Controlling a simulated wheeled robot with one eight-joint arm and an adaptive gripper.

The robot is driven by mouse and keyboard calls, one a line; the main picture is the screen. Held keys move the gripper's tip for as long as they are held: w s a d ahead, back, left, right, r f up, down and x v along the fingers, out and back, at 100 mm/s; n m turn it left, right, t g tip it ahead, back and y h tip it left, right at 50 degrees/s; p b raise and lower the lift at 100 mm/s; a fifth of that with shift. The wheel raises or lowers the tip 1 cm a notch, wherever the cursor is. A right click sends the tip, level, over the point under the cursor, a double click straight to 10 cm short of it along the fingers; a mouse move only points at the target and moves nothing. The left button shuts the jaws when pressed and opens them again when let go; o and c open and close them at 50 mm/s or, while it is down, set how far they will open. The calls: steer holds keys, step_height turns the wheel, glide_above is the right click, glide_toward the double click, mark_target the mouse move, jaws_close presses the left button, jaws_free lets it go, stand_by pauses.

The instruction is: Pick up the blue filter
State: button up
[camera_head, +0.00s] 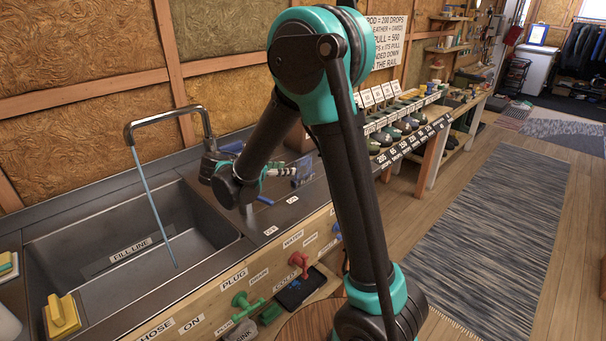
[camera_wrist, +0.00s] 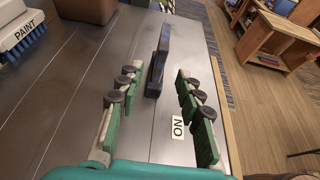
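The dark blue filter (camera_wrist: 158,65) stands on the grey counter, thin and upright, seen nearly edge-on in the wrist view. In the head view a dark blue piece (camera_head: 302,170) that looks like it is just right of my fingers. My gripper (camera_wrist: 156,76) is open, with its green-padded fingers spread on either side of the line to the filter. The filter's near end lies around the fingertips' level in the picture; I see no contact. In the head view my gripper (camera_head: 284,171) is low over the counter, partly hidden by my arm.
A white block labelled PAINT with blue bristles (camera_wrist: 30,45) lies left. An ON label (camera_wrist: 178,127) is on the counter near the right finger. The sink (camera_head: 120,255) with its tap (camera_head: 165,118) is left.

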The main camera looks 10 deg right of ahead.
mark_target(303, 175)
steer(key=x, duration=1)
jaws_close()
